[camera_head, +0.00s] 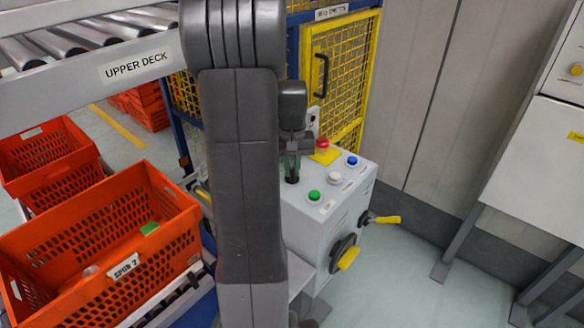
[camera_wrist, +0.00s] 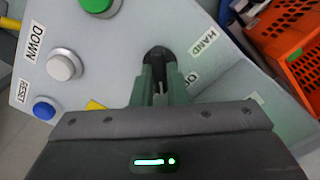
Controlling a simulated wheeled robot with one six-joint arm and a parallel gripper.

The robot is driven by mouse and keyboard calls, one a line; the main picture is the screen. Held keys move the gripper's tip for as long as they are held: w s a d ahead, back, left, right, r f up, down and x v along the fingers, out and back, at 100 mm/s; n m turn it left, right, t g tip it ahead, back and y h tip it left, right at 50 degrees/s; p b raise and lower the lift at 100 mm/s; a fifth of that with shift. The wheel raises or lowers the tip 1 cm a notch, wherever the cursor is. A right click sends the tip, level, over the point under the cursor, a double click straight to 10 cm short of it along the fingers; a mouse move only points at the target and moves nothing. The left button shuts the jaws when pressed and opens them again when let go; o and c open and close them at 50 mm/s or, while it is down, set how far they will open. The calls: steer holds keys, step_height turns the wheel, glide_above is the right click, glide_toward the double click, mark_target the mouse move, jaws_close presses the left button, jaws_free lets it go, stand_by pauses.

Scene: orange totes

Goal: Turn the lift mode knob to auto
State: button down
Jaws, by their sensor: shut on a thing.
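The lift mode knob (camera_wrist: 157,53) is black and sits on the sloped top of a grey control box (camera_head: 335,187). My gripper (camera_wrist: 161,76) has its green fingers on either side of the knob, shut on it. In the head view my gripper (camera_head: 292,163) points down onto the dark knob (camera_head: 292,180), partly behind my arm. No AUTO label can be read.
Green (camera_head: 314,195), white (camera_head: 334,178) and blue (camera_head: 352,160) buttons and a red stop button (camera_head: 323,144) are close by on the box. A yellow handle (camera_head: 387,219) sticks out on its right. Orange totes (camera_head: 110,262) stand left; a yellow mesh gate (camera_head: 335,80) is behind.

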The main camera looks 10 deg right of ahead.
mark_target(292, 171)
stand_by(0.4)
steer(key=c, duration=1.4)
jaws_free()
steer(key=shift+c, duration=0.2)
step_height(292, 171, up, 14)
steer(key=b, duration=0.1)
steer(key=shift+f, duration=0.15)
step_height(292, 171, down, 14)
steer(key=shift+r+p, duration=0.15)
steer(key=shift+p, duration=0.35)
steer(key=shift+r, duration=0.1)
